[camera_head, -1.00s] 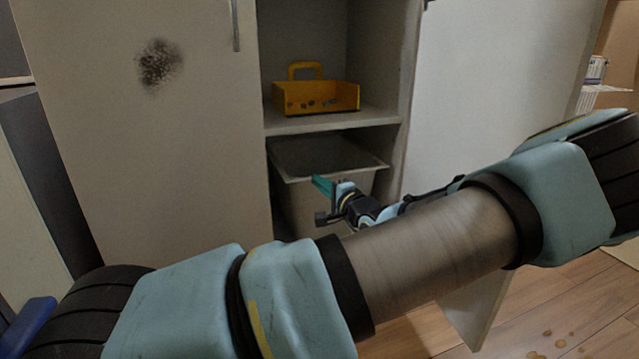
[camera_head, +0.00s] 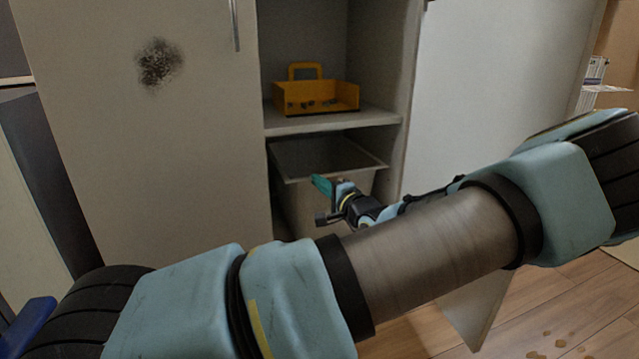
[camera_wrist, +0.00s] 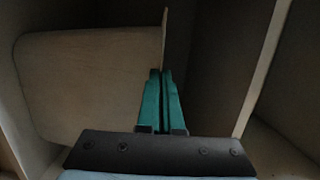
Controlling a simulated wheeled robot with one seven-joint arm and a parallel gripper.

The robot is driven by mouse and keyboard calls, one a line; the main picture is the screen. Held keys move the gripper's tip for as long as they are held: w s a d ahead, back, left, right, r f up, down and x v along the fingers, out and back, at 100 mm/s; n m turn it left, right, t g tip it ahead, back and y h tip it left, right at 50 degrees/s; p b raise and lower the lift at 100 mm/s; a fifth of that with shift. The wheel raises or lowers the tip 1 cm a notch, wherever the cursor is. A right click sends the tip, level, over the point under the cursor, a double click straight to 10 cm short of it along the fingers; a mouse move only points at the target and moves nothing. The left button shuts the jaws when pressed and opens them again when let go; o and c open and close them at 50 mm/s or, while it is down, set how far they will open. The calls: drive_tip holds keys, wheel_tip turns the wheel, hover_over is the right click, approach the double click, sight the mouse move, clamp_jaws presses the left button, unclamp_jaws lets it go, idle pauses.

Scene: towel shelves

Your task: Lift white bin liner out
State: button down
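The white bin liner (camera_head: 300,208) is an off-white tub with a wide rim, in the lower compartment of the cabinet. It looks upright, and its dark inside shows from above. The gripper looks shut on that rim. My arm hides the lower right part of the liner.
A shelf board (camera_head: 335,121) lies just above the liner and carries a yellow caddy (camera_head: 330,100) with small things in it. A closed door (camera_head: 150,130) stands on the left. An open white door (camera_head: 490,90) stands on the right.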

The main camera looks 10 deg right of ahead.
idle(0.6)
wheel_tip(320, 180, up, 2)
drive_tip(key=shift+r+p, duration=0.1)
drive_tip(key=shift+p, duration=0.95)
